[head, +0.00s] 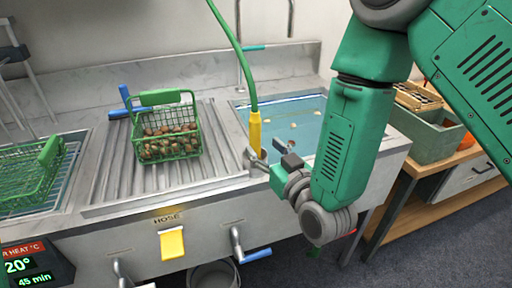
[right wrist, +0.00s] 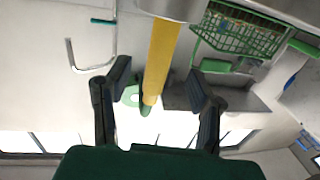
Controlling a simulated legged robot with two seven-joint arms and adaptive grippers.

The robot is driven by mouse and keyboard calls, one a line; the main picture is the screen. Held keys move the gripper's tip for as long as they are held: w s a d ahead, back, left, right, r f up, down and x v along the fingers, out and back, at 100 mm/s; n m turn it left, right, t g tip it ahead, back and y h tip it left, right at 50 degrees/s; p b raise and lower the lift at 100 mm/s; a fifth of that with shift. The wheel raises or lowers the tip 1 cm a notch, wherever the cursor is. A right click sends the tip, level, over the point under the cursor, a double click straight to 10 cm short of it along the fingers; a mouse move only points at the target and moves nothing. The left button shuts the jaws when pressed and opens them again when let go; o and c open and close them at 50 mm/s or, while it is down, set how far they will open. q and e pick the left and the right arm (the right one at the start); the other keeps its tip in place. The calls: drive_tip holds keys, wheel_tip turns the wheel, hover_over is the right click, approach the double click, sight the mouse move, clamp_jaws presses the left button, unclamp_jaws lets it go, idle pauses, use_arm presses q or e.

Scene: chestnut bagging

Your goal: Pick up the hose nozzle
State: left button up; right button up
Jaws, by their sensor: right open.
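The hose nozzle (head: 255,132) is yellow and hangs upright from a green hose (head: 234,40), over the left edge of the water basin. My right gripper (head: 262,163) is at the nozzle's lower end; its fingers are small and partly hidden in the head view. In the right wrist view the gripper (right wrist: 158,88) is open, with one dark finger on each side of the yellow nozzle (right wrist: 160,58). My left gripper is not in view.
A green basket of chestnuts (head: 168,138) stands on the ribbed metal drainboard (head: 112,170). An empty green basket (head: 30,175) is at the left. The water basin (head: 300,118) lies behind my right arm. A yellow hose tag (head: 172,244) and blue-handled valve (head: 250,256) are on the counter front.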

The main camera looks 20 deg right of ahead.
sight(258, 138)
drive_tip(key=shift+w+d+r, duration=0.1)
drive_tip(key=shift+w+r, duration=0.05)
drive_tip(key=shift+w, duration=0.3)
drive_tip(key=w, duration=0.2)
drive_tip(key=w+a, duration=0.1)
drive_tip(key=shift+w+r, duration=0.2)
drive_tip(key=shift+w, duration=0.15)
drive_tip(key=shift+w+a, duration=0.3)
drive_tip(key=shift+a, duration=0.05)
drive_tip(key=shift+d, duration=0.45)
clamp_jaws()
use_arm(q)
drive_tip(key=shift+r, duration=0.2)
use_arm(e)
drive_tip(key=shift+a+r, duration=0.1)
use_arm(q)
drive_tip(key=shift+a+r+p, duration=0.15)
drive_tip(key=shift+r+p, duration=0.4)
drive_tip(key=shift+p, duration=0.2)
use_arm(e)
wheel_tip(258, 138, up, 10)
drive_tip(key=shift+f, duration=0.1)
